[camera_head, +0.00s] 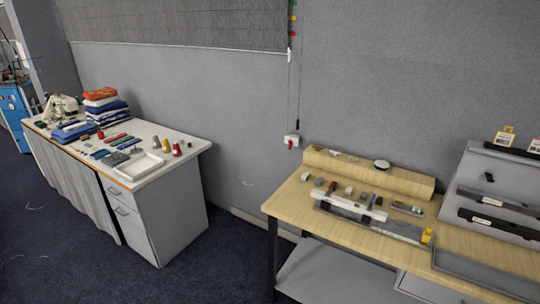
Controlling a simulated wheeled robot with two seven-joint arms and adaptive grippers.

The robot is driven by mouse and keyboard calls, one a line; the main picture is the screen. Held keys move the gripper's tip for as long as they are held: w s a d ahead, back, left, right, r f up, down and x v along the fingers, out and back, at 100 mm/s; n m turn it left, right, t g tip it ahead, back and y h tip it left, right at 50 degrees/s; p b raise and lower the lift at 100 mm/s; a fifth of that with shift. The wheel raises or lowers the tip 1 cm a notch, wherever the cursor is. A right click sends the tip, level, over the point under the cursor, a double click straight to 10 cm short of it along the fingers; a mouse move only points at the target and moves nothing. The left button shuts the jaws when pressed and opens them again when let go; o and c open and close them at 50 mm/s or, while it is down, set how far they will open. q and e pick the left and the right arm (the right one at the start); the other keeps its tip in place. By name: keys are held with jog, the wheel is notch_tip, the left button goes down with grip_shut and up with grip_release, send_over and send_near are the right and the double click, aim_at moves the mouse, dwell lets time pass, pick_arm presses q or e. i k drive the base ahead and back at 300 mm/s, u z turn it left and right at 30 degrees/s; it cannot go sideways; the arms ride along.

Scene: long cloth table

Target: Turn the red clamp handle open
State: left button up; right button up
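A small red part that looks like the clamp handle (291,144) sits on the front of a small white block (294,139). The block is against the grey wall, left of the wooden table's back corner. It is too small to tell how the handle is turned. Two thin dark cords (290,95) run up from the block towards the right end of a raised grey blind (180,25). Neither of my grippers is in the view.
A wooden workbench (480,257) with tools stands at the right. A white table (180,150) with folded cloth, a sewing machine and spools stands at the left. Dark blue floor (235,255) lies open between them. A grey panel stand (505,172) is at far right.

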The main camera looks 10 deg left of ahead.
aim_at(331, 187)
jog(key=u, duration=0.3)
jog(key=i, duration=0.7)
jog(key=z, duration=0.45)
jog(key=i, duration=1)
jog(key=z, duration=0.15)
